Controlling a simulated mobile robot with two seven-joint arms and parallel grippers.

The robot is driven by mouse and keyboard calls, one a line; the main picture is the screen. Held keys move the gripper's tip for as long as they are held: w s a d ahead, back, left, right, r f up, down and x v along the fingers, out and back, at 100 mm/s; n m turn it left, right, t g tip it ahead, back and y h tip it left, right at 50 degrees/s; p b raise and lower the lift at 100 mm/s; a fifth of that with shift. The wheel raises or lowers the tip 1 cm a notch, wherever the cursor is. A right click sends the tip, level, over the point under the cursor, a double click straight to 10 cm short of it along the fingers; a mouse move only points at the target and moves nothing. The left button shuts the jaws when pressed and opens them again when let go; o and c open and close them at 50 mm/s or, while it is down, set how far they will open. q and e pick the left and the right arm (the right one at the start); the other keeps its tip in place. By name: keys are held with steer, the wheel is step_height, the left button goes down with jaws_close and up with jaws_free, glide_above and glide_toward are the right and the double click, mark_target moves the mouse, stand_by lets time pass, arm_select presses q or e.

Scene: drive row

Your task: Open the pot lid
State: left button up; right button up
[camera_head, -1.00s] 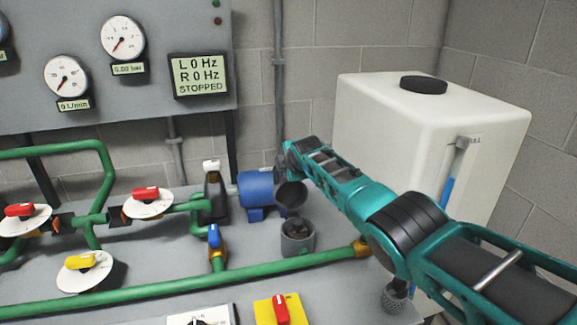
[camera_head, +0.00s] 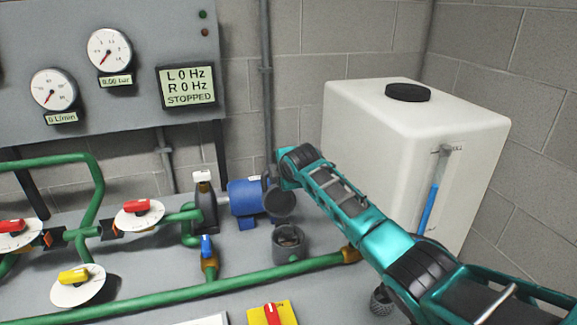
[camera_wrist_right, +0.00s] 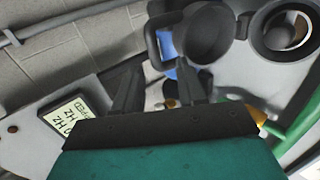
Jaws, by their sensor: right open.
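The small grey pot (camera_head: 289,243) stands on the bench with its mouth uncovered. Its round dark lid (camera_head: 279,203) stands raised at the pot's back edge, tipped far up. In the right wrist view the open pot (camera_wrist_right: 254,38) is at the upper right, and the lid (camera_wrist_right: 208,38) is beside it with a loop handle (camera_wrist_right: 153,45). My right gripper (camera_wrist_right: 157,78) has its two fingers apart with nothing held between them; the lid and handle lie beyond the fingertips. In the head view its fingers are hidden at the arm's end. My left gripper is out of view.
A blue motor (camera_head: 246,196) stands just behind left of the pot. Green pipes (camera_head: 190,298) run in front, with a blue-handled valve (camera_head: 207,246) to the left. A white tank (camera_head: 400,140) stands behind my right arm. The gauge panel (camera_head: 130,60) is at the back left.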

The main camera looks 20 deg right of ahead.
steer(key=v, duration=0.7)
steer(key=shift+s+r, duration=0.2)
